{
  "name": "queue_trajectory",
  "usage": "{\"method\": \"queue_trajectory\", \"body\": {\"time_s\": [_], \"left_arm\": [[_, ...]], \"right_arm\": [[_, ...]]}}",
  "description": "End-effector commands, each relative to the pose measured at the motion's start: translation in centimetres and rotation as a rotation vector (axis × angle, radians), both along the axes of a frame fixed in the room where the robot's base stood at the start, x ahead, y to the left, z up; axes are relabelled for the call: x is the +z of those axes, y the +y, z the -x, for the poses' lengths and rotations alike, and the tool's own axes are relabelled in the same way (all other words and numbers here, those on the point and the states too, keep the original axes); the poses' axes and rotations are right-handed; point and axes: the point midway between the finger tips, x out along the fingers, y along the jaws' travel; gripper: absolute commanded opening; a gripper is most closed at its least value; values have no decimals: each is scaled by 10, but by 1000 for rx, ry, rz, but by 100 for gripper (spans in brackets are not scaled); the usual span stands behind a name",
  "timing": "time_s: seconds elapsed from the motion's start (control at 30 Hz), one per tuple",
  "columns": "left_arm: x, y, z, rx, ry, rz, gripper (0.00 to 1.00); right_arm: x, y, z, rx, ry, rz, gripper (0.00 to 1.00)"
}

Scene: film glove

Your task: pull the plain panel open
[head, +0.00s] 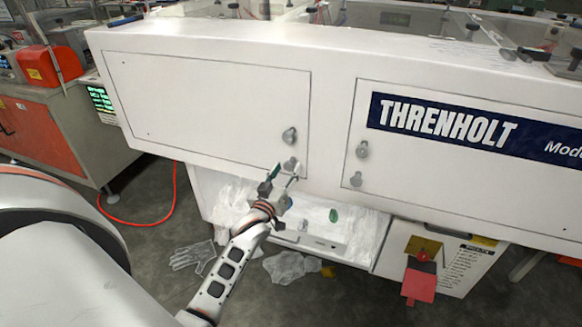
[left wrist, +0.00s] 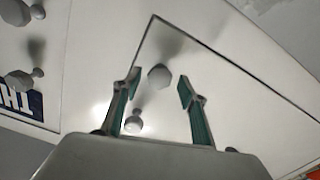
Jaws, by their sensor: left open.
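The plain panel (head: 200,100) is a closed white door on the left of the white machine, and it fills much of the left wrist view (left wrist: 230,90). Two grey knobs sit near its right edge, an upper knob (head: 289,135) and a lower knob (head: 290,163) by the bottom corner. My left gripper (head: 279,181) is open and empty just below the lower knob. In the left wrist view the lower knob (left wrist: 158,77) shows between the open green-padded fingertips, with no visible contact. The upper knob (left wrist: 133,121) is partly behind a finger. My right gripper is not visible.
A second panel (head: 450,170) with a THRENHOLT sign and two knobs adjoins on the right. Below are an open bay (head: 340,225) with clear film and a red tag (head: 418,280). A clear glove (head: 193,256) and an orange cable (head: 150,222) lie on the floor.

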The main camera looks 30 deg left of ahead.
Motion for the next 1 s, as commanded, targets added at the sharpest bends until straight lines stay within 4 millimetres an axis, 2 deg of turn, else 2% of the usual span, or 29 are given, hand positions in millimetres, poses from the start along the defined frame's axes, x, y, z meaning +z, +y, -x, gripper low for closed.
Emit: {"method": "queue_trajectory", "body": {"time_s": [0.2, 0.57, 0.7, 0.73, 1.0], "left_arm": [[-1, 6, -22, 0, 1, -1, 42], [0, 6, -27, 0, 1, -1, 42], [0, 6, -27, 0, 1, -1, 6], [0, 6, -27, 0, 1, -1, 0], [0, 6, -24, -8, 2, -2, 0]], "right_arm": [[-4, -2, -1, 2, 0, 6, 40], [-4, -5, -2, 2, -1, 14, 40], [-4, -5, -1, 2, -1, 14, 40], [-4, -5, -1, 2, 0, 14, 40], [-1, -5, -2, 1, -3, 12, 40]]}}
